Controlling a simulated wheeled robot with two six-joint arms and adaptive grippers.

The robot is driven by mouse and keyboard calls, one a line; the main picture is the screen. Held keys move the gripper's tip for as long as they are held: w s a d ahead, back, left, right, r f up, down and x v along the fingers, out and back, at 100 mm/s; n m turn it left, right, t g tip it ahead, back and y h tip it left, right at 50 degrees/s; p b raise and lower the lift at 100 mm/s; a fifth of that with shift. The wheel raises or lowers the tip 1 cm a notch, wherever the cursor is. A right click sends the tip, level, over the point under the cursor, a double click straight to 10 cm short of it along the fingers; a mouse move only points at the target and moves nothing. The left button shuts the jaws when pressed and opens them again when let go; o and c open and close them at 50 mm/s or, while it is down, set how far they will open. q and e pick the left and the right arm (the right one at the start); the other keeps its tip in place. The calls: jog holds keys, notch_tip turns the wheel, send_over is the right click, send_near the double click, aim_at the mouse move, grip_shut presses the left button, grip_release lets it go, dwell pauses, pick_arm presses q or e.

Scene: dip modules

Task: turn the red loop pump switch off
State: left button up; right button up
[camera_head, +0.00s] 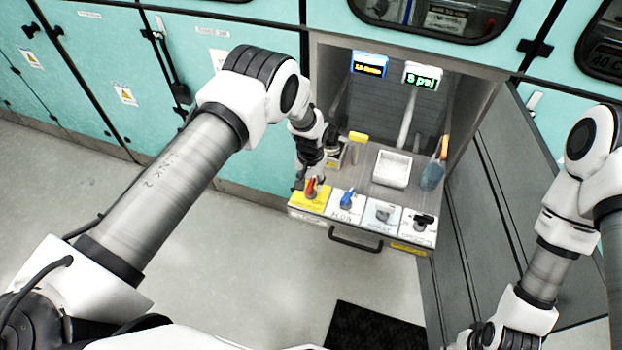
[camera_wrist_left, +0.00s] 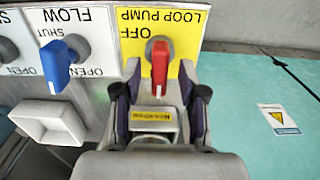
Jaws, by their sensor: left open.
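The red loop pump switch (camera_head: 311,187) sits on the yellow panel at the left end of the front row of switches. In the left wrist view its red handle (camera_wrist_left: 159,68) points away from the LOOP PUMP lettering, and the word OFF is beside its knob. My left gripper (camera_head: 303,180) is at the switch, reaching over the panel from behind. In the left wrist view the open fingers (camera_wrist_left: 159,92) stand one on each side of the handle's free end, with gaps visible on both sides. My right gripper is out of view; only parts of my right arm show.
A blue FLOW switch (camera_head: 347,198) is close beside the red one, with a grey (camera_head: 383,213) and a black switch (camera_head: 423,219) further right. A drawer handle (camera_head: 355,240) projects below.

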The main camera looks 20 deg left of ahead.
pick_arm(q)
jog(key=shift+s, duration=0.1)
grip_shut()
jog(key=shift+m+b, duration=0.3)
jog(key=shift+f+m+b, duration=0.15)
jog(key=shift+m+b, duration=0.6)
jog(key=shift+m, duration=0.45)
jog(key=m+b, duration=0.1)
jog(key=m, duration=0.2)
jog(key=shift+m, duration=0.3)
jog(key=m+b, duration=0.1)
jog(key=m, duration=0.4)
jog(key=shift+m, duration=0.3)
jog(key=m, duration=0.5)
jog(key=shift+m, duration=0.3)
